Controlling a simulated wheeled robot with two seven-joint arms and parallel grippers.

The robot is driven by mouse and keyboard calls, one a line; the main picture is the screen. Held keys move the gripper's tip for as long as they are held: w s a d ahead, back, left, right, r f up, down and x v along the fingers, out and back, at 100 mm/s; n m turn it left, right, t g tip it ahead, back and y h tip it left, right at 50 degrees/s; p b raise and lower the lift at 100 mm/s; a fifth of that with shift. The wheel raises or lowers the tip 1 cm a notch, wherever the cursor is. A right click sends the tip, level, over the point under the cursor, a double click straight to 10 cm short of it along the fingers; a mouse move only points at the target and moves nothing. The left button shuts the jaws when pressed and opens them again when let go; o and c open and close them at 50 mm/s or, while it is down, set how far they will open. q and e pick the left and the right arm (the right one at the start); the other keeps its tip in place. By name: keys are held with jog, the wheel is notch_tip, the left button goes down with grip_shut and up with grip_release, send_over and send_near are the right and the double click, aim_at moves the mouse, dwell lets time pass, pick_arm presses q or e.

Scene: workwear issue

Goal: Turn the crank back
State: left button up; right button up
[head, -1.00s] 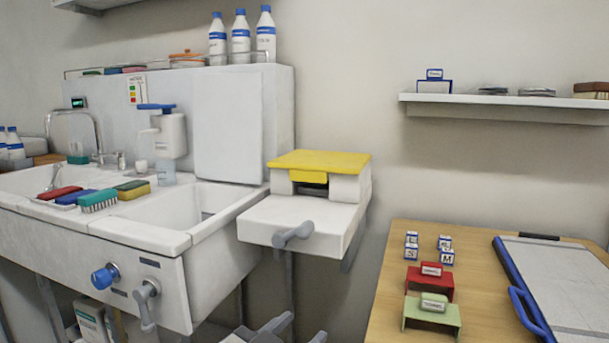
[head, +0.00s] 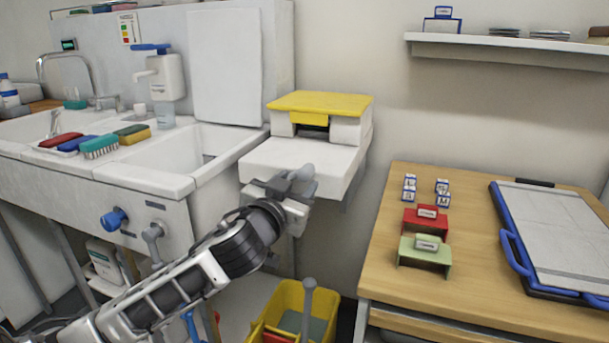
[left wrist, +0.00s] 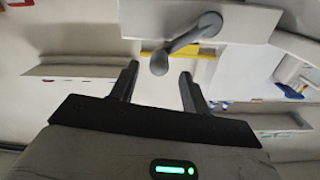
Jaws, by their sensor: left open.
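The grey crank (head: 307,172) sits at the front of a white unit (head: 300,155) with a yellow lid, between the sink and the wooden table. In the left wrist view the crank (left wrist: 183,38) shows whole, its arm slanting down to a round-ended handle. My left gripper (head: 288,184) is at the unit's front edge and hides most of the crank in the head view. In the left wrist view the open fingers (left wrist: 159,72) stand either side of the handle's end. I cannot tell whether they touch it. My right gripper is not in view.
A sink (head: 110,182) with a blue knob (head: 114,220) and a grey lever (head: 153,236) is at left. A yellow bucket (head: 270,318) stands on the floor below. The wooden table (head: 460,255) at right holds red and green stands, small blocks and a blue-edged board.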

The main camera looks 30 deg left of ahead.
aim_at(302, 179)
pick_arm(q)
jog(key=x, duration=0.5)
jog(key=shift+s, duration=0.1)
jog(key=c, duration=0.9)
jog(key=shift+d, duration=0.15)
grip_shut()
